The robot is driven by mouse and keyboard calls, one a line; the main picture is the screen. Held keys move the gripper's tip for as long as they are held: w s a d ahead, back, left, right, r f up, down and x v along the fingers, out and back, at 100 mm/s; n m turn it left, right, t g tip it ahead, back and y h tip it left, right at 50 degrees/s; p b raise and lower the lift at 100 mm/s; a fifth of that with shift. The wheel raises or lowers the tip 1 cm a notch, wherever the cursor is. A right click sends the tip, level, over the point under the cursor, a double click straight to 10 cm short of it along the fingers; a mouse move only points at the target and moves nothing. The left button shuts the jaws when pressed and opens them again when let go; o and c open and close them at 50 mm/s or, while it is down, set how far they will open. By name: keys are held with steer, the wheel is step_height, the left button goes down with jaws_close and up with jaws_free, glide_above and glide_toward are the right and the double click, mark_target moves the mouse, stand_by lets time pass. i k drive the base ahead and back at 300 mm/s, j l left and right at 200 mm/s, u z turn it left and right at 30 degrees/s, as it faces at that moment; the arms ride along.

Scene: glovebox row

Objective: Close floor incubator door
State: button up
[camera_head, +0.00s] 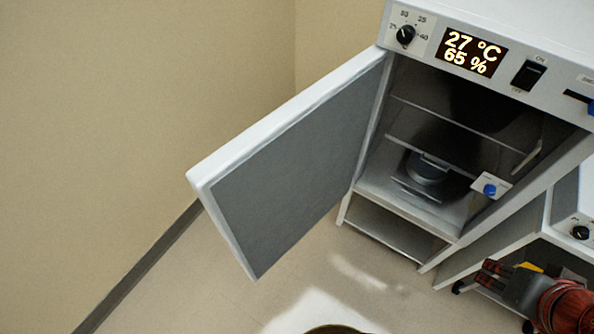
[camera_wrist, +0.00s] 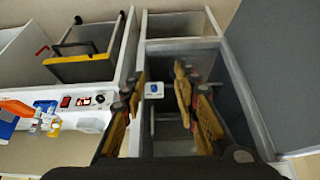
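The floor incubator (camera_head: 435,210) stands upright at the right of the head view, with a lit display (camera_head: 470,53) reading 27 °C and 65 %. Its white-edged, grey-faced door (camera_head: 290,170) is swung wide open to the left. Shelves and a small panel with a blue knob (camera_head: 489,189) show inside. My gripper (camera_head: 500,280) is at the lower right, in front of the neighbouring unit and apart from the door. In the wrist view my gripper (camera_wrist: 156,82) has its tan-padded fingers spread, with nothing between them. A grey panel, probably the door (camera_wrist: 282,65), shows at the right there.
A second white unit (camera_head: 575,215) stands close on the incubator's right. Beige walls (camera_head: 140,90) meet behind the door, and the floor (camera_head: 180,285) left of my arm is clear. The wrist view shows a yellow-and-black framed bin (camera_wrist: 85,68) and small coloured items (camera_wrist: 35,118) at left.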

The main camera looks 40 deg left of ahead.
mark_target(265, 189)
steer(key=k+j, duration=0.15)
steer(key=j, duration=0.35)
steer(key=k+j+z, duration=0.15)
steer(key=j, duration=0.3)
steer(key=k+j, duration=0.2)
steer(key=j, duration=0.25)
steer(key=k+j+z, duration=0.1)
steer(key=j, duration=0.35)
steer(key=k+j+z, duration=0.1)
steer(key=k+j, duration=0.2)
steer(key=j, duration=0.15)
steer(key=k+j, duration=0.25)
steer(key=j, duration=0.2)
steer(key=k+j+z, duration=0.1)
steer(key=j, duration=0.3)
steer(key=i+l, duration=0.15)
steer(key=l, duration=0.2)
